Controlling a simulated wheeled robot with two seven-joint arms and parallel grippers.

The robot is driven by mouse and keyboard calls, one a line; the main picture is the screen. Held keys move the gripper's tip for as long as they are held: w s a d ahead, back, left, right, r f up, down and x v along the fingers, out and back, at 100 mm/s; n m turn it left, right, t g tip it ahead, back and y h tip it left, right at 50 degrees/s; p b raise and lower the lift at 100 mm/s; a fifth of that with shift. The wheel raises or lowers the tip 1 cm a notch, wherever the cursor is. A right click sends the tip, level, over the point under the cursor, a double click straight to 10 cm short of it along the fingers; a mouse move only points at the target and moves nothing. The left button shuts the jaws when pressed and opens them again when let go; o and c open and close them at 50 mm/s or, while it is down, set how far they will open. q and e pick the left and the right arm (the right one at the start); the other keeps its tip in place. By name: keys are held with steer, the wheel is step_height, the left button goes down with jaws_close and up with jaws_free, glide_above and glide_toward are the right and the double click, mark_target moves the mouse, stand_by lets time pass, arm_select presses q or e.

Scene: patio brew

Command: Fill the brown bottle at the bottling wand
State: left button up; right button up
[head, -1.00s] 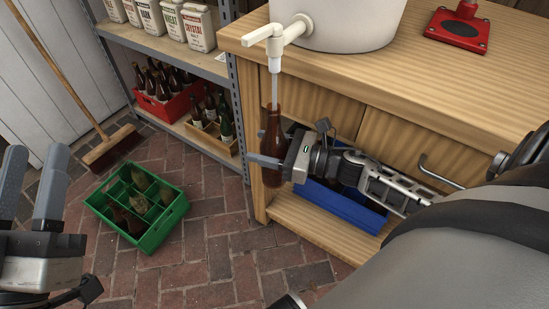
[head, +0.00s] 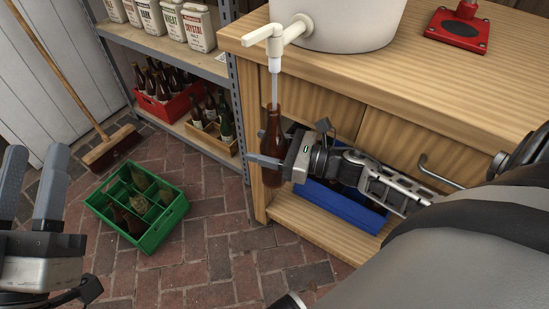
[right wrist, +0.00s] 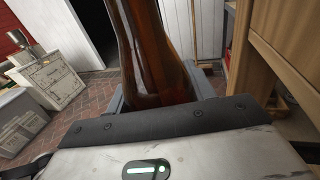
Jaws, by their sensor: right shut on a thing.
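The brown bottle (head: 272,128) stands upright below the white tap (head: 276,36). The pale bottling wand (head: 275,86) hangs from the tap, and its lower end goes into the bottle's mouth. My right gripper (head: 268,162) is shut around the bottle's body, holding it clear of the floor in front of the bench. The bottle also fills the middle of the right wrist view (right wrist: 150,50), between the fingers; its mouth is out of that view. I cannot tell the liquid level through the brown glass. My left gripper (head: 34,165) is open and empty at the left edge.
A green crate (head: 160,232) with bottles stands on the brick floor. The white bucket (head: 340,22) and a red capper base (head: 457,32) are on the wooden bench (head: 390,85). A blue crate (head: 345,212) sits on the lower shelf. A broom (head: 112,150) leans left.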

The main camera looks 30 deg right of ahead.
steer(key=shift+w+d+r, duration=0.3)
steer(key=shift+w+r, duration=0.05)
steer(key=shift+r, duration=0.3)
steer(key=shift+f+b, duration=0.4)
steer(key=shift+b, duration=0.25)
steer(key=shift+f, duration=0.2)
steer(key=shift+s+f, duration=0.15)
steer(key=shift+a, duration=0.1)
steer(key=shift+f+b, duration=0.5)
steer(key=shift+b, duration=0.05)
step_height(320, 180, down, 24)
steer(key=b, duration=2.2)
stand_by(1.1)
